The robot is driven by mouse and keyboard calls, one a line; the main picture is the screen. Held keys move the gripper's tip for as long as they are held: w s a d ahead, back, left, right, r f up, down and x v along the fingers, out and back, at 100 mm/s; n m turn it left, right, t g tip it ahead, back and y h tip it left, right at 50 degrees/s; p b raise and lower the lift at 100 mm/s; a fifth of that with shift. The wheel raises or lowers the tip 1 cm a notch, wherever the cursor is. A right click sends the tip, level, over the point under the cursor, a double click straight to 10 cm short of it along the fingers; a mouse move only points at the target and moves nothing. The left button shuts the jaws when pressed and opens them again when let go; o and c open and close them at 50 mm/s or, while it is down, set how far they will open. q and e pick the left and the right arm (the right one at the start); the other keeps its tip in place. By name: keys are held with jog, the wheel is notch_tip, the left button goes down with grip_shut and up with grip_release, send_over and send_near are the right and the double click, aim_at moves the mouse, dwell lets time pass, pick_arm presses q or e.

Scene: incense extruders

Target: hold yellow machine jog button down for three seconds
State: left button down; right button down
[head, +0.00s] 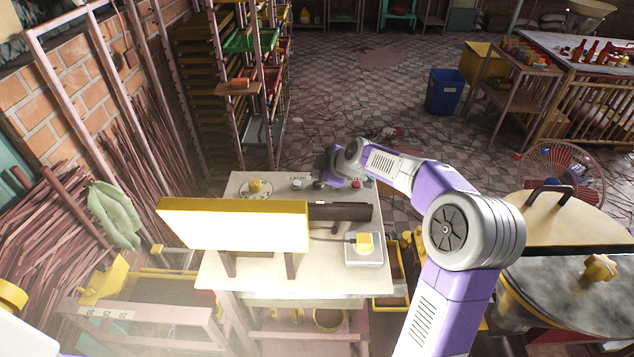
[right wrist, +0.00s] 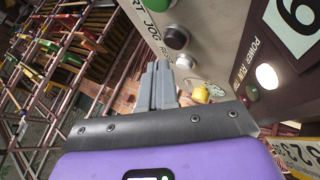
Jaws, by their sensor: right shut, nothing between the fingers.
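In the right wrist view a panel (right wrist: 225,45) carries a black button (right wrist: 176,37) near the word JOG, a green button (right wrist: 157,4) and a pale grey button (right wrist: 185,62). My right gripper (right wrist: 156,68) is shut and empty. Its fingertips are close to the black and grey buttons; I cannot tell whether they touch. In the head view my right gripper (head: 323,174) is at the controls, partly hidden by its wrist. My left gripper is not in view.
A yellow knob (head: 255,186) and a red button (head: 369,183) sit on the bench's far edge. A grey box with a yellow switch (head: 364,243) is at the near right. A round drum (head: 560,290) stands at right, racks (head: 240,80) behind. A lamp (right wrist: 267,76) glows white.

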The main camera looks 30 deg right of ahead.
jog(key=shift+r+p, duration=1.1)
jog(key=shift+r, duration=1.2)
